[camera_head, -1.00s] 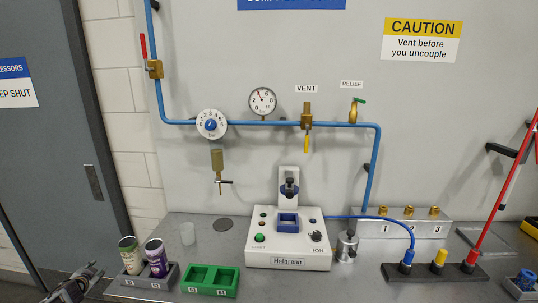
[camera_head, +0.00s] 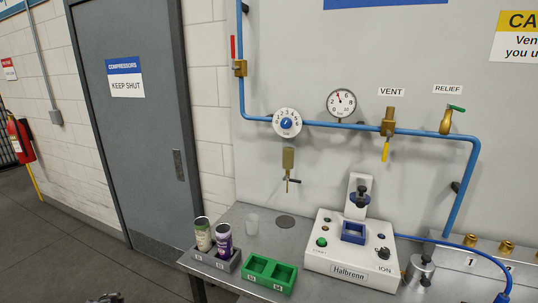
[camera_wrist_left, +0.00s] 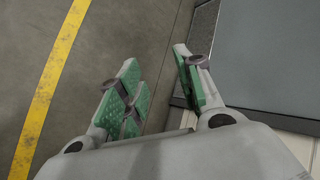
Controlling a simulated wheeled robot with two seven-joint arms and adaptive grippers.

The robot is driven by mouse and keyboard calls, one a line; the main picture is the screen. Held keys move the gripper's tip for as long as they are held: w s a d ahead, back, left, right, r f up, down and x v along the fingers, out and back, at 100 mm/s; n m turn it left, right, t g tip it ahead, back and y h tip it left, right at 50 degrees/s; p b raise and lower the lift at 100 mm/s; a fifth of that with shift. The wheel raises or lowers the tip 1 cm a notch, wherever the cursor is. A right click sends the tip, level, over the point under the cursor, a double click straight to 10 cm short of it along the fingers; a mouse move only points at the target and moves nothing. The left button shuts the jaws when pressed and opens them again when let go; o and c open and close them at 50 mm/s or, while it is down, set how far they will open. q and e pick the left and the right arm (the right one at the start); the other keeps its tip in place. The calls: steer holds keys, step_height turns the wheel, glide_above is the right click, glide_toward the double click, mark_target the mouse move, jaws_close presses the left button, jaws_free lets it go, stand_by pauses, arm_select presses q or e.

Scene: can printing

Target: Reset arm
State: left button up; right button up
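My left gripper (camera_wrist_left: 160,85) shows in the left wrist view with its green-padded fingers spread apart and nothing between them. It hangs over the grey floor beside the lower edge of a grey panel. In the head view only a small dark part of what may be my left gripper shows at the bottom edge, left of the bench. My right gripper is in neither view.
The green two-slot holder (camera_head: 270,272) and the white Halbrenn machine (camera_head: 350,262) stand on the bench (camera_head: 237,213). Blue piping (camera_head: 340,124) runs along the wall. A grey door (camera_head: 135,120) and open floor (camera_head: 60,255) lie to the left.

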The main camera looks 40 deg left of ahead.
arm_select(q)
steer(key=s+d+f+n+g+h, duration=0.1)
steer(key=s+d+f+h, duration=0.15)
steer(key=d+f, duration=1.05)
steer(key=s+d+f+n+h, duration=0.15)
steer(key=s+d+f, duration=0.25)
steer(key=d+f, duration=0.85)
steer(key=s+d+f+h, duration=0.1)
steer(key=d+f+h, duration=0.1)
steer(key=d, duration=1.9)
steer(key=s+d+f+n+h, duration=0.1)
steer(key=d+f+h, duration=0.1)
steer(key=d, duration=1.9)
steer(key=shift+s+f+h, duration=0.25)
steer(key=shift+s+h, duration=0.05)
steer(key=shift+h, duration=0.1)
steer(key=shift+s, duration=0.15)
